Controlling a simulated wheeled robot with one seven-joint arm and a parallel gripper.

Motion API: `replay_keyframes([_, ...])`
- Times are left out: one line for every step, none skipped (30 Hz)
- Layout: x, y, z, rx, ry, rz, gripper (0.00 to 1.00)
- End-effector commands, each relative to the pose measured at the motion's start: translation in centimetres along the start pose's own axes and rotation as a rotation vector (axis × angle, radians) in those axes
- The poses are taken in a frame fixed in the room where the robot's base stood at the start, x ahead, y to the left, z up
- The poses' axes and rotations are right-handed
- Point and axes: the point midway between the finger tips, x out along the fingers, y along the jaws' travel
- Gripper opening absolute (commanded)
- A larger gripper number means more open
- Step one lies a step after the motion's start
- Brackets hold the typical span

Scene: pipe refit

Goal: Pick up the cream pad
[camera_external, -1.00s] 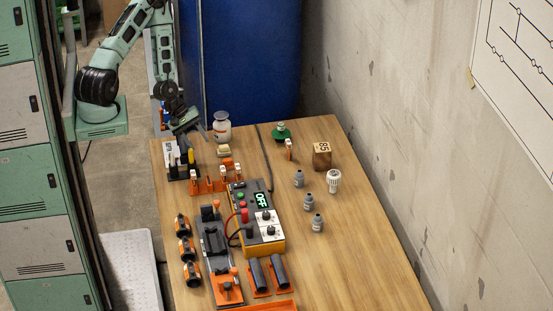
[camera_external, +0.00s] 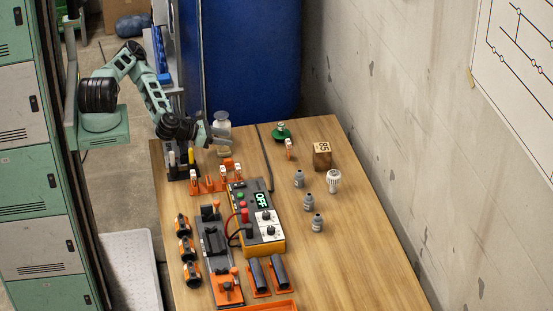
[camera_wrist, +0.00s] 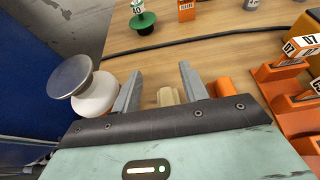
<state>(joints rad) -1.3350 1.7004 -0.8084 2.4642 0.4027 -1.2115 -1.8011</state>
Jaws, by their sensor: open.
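The cream pad (camera_external: 224,154) lies on the wooden table near its far left end, partly hidden by my gripper (camera_external: 217,138). In the wrist view the pad (camera_wrist: 168,97) shows low between the two fingers of my gripper (camera_wrist: 158,80), its near end hidden by the gripper body. The fingers are spread apart with nothing clamped between them. Whether they are level with the pad or above it is hard to tell.
A white jar with a grey lid (camera_wrist: 95,95) stands close left of the fingers, and an orange piece (camera_wrist: 224,88) close right. Orange tagged holders (camera_wrist: 290,75), a black cable (camera_wrist: 200,42) and a green-based item (camera_wrist: 142,22) are nearby.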

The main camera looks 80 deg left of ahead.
Motion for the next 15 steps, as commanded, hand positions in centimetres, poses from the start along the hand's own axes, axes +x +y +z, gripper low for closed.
replay_keyframes([0.2,0.0,-0.4,0.001,0.001,0.001,0.44])
replay_keyframes([0.3,0.0,-0.7,0.002,0.001,0.000,0.44])
replay_keyframes([0.4,0.0,-1.1,0.002,0.002,0.000,0.44])
replay_keyframes([0.6,0.0,-1.5,0.002,0.002,0.000,0.44])
replay_keyframes([0.8,0.0,-1.9,0.003,0.002,0.000,0.44])
replay_keyframes([1.1,0.0,-2.6,0.002,0.003,0.000,0.44])
replay_keyframes([1.3,0.0,-3.1,0.002,0.003,0.000,0.44])
replay_keyframes([1.4,-0.1,-3.6,0.003,0.003,-0.001,0.44])
replay_keyframes([2.0,-0.1,-3.5,0.007,0.001,-0.002,0.44])
replay_keyframes([2.5,-0.1,-3.4,0.007,0.000,-0.003,0.44])
replay_keyframes([3.0,0.0,-3.4,0.007,-0.001,-0.002,0.44])
replay_keyframes([3.5,-0.1,-3.4,0.006,-0.001,-0.003,0.44])
replay_keyframes([3.8,-0.1,-3.4,0.006,-0.001,-0.002,0.44])
replay_keyframes([4.0,0.0,-3.5,0.006,0.000,-0.002,0.44])
replay_keyframes([4.2,-0.1,-3.5,0.005,0.000,-0.002,0.44])
